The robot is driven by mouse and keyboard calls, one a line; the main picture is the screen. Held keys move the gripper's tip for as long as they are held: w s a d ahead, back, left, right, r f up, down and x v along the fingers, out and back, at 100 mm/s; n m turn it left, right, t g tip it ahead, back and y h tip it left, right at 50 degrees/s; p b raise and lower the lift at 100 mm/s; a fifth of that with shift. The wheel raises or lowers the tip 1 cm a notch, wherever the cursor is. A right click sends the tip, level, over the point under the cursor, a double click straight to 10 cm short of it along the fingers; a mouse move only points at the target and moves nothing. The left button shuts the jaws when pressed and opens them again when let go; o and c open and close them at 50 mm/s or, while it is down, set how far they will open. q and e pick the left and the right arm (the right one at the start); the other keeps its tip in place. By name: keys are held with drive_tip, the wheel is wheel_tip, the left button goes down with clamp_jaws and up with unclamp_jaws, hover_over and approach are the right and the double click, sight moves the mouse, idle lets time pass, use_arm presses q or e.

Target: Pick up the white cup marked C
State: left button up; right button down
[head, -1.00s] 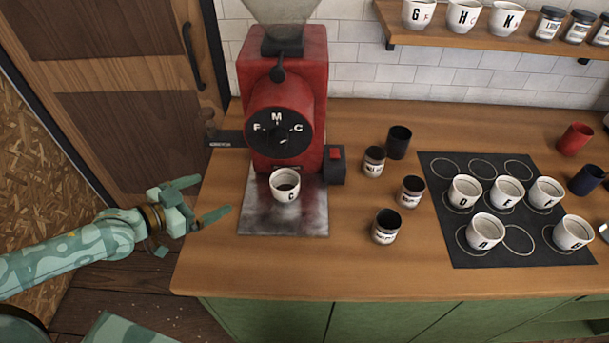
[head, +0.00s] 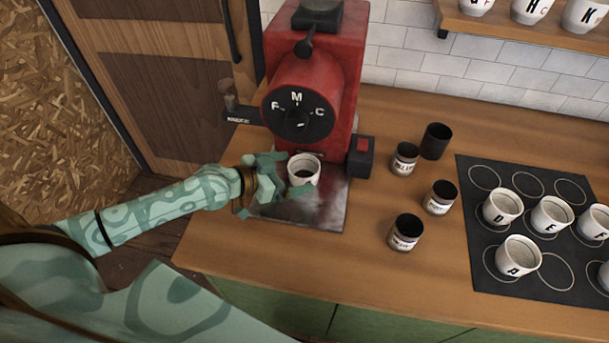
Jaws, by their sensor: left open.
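The white cup marked C (head: 305,171) stands upright on the metal tray (head: 318,214) under the red grinder, with dark contents inside. Its letter shows in the earlier frame but is hidden now. My left gripper (head: 291,175) is open at the cup, with one finger behind its left side and the other in front of it. I cannot tell whether the fingers touch the cup. My right gripper is not in view.
The red grinder (head: 325,90) rises right behind the cup, with a black switch box (head: 361,157) to its right. Several dark jars, such as one jar (head: 405,232), stand to the right. A black mat (head: 540,283) holds other lettered white cups.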

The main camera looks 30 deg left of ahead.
sight(316, 165)
use_arm(q)
drive_tip(key=x, duration=0.4)
drive_tip(key=shift+w+r+b, duration=0.15)
drive_tip(key=shift+w+b, duration=0.05)
drive_tip(key=shift+b, duration=0.1)
drive_tip(key=shift+d, duration=0.1)
drive_tip(key=c, duration=1.3)
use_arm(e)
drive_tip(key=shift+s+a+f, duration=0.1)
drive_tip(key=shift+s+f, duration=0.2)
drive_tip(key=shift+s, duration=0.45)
use_arm(q)
drive_tip(key=shift+r, duration=0.15)
